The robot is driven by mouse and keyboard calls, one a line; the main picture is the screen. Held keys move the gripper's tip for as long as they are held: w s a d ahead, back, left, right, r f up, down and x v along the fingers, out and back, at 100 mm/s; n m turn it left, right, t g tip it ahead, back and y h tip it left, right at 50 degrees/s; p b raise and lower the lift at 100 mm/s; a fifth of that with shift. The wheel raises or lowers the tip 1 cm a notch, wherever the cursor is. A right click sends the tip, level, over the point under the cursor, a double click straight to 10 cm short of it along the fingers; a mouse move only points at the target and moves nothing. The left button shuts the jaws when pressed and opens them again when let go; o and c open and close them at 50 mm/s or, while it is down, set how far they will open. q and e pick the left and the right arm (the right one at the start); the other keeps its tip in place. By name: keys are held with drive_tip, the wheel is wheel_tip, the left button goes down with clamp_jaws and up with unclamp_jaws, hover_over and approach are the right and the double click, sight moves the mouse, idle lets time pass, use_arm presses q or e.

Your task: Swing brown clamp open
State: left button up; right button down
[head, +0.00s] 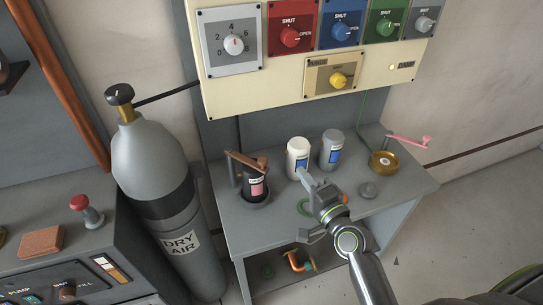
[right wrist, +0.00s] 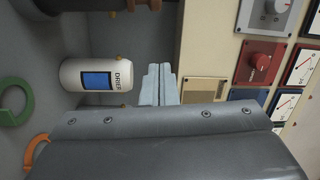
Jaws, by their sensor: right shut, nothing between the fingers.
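The brown clamp (head: 246,161) is a bar lying across the top of a dark canister (head: 254,184) with a pink label, on the left of the grey bench. Its bar sits over the canister, beside a short post. My right gripper (head: 302,174) is to the right of the clamp, apart from it, in front of a white bottle (head: 298,150). In the right wrist view its two fingers (right wrist: 158,84) are together with nothing between them, and the white bottle (right wrist: 112,75) lies left of them. My left gripper is not in view.
A grey bottle (head: 332,152) and a brass dish (head: 383,163) with a pink crank (head: 408,140) stand on the bench (head: 240,226). A control panel (head: 370,75) hangs above. A dry-air cylinder (head: 155,165) stands left of the bench.

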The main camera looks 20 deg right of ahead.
drive_tip(key=shift+s+r, duration=0.1)
drive_tip(key=shift+s, duration=0.05)
drive_tip(key=w+a+p, duration=0.2)
drive_tip(key=w+a, duration=0.3)
drive_tip(key=w, duration=0.3)
drive_tip(key=shift+a, duration=0.2)
idle(0.4)
